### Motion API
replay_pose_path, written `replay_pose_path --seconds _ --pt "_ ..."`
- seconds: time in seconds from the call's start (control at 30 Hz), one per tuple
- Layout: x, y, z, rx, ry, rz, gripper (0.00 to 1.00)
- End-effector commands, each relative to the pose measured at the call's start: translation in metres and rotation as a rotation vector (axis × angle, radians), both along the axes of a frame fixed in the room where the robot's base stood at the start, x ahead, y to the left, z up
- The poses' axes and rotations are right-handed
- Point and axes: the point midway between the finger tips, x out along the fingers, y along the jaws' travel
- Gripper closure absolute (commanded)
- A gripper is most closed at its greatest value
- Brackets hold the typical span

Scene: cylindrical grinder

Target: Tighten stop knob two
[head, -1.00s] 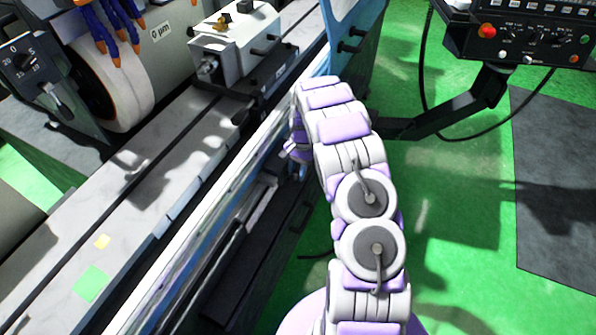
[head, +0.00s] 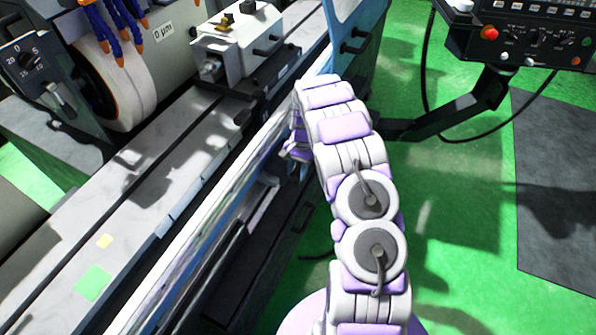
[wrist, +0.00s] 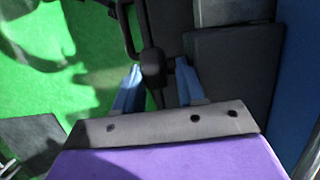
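In the wrist view, a black rounded knob (wrist: 152,63) on a dark stem lies between the two blue fingers of my gripper (wrist: 158,72). The fingers are apart, with a visible gap on the right side of the knob. The left finger is close to it; I cannot tell whether it touches. In the head view my gripper (head: 298,168) is mostly hidden behind my arm, low beside the machine's front side. The knob is hidden there, and no marking shows which stop knob it is.
The grinder's long table (head: 130,185) runs along the left, with a white tailstock unit (head: 238,45) and grinding wheel (head: 125,80) at the back. A control panel (head: 520,35) on a black arm (head: 450,110) stands at upper right. Green floor (head: 450,200) is open on the right.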

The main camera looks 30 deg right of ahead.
Motion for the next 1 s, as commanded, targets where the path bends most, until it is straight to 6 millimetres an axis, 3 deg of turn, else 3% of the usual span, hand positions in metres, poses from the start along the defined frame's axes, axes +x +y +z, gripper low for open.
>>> replay_pose_path --seconds 1.0 --pt "0.007 -0.012 0.064 0.001 -0.002 -0.001 0.63"
